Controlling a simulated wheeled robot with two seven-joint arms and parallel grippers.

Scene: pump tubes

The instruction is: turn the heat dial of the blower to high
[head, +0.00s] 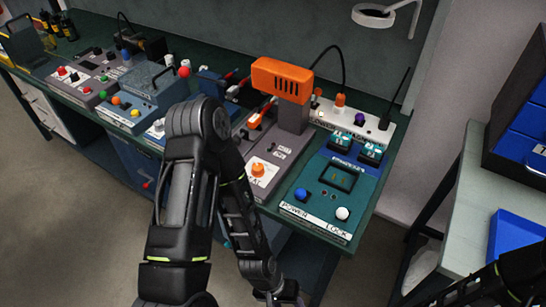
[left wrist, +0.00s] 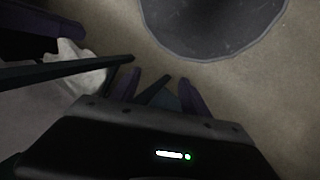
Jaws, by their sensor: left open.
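The blower (head: 283,78) has an orange hood on a grey post, standing on a grey base on the bench. Its heat dial is an orange knob (head: 258,169) on a white label at the front of that base. My left gripper (head: 277,296) hangs low in front of the bench, below and apart from the dial. In the left wrist view my left gripper (left wrist: 160,84) is open and empty, facing the floor. My right gripper is out of view.
A teal panel (head: 341,175) with blue and white knobs stands right of the blower. Several other control boxes line the bench's left. A grey side table (head: 455,215) holds blue trays (head: 515,232). Floor separates them.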

